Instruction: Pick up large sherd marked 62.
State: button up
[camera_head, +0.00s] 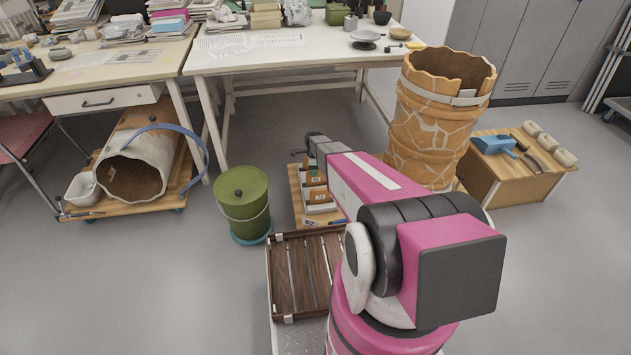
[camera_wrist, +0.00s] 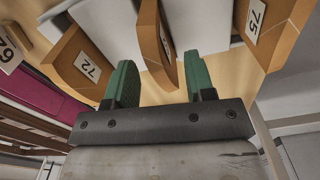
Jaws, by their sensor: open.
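In the wrist view, my gripper (camera_wrist: 160,85) is open, its two green pads apart. The sherd marked 62 (camera_wrist: 8,52) is at the left edge, mostly cut off by the frame, well to the left of the pads. A sherd marked 72 (camera_wrist: 82,62) stands just left of the left pad. A narrow orange-brown sherd (camera_wrist: 152,38) shows beyond the gap between the pads; its number is not readable.
A sherd marked 75 (camera_wrist: 262,28) stands right of the pads. White dividers separate the sherds. In the head view, a green bucket (camera_head: 243,200) stands left of the rack, a slatted wooden crate (camera_head: 300,275) in front, and a large reassembled jar (camera_head: 430,130) behind right.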

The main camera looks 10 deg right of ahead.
aim_at(316, 180)
jog(key=shift+s+f, duration=0.15)
jog(key=shift+f, duration=2.55)
grip_shut()
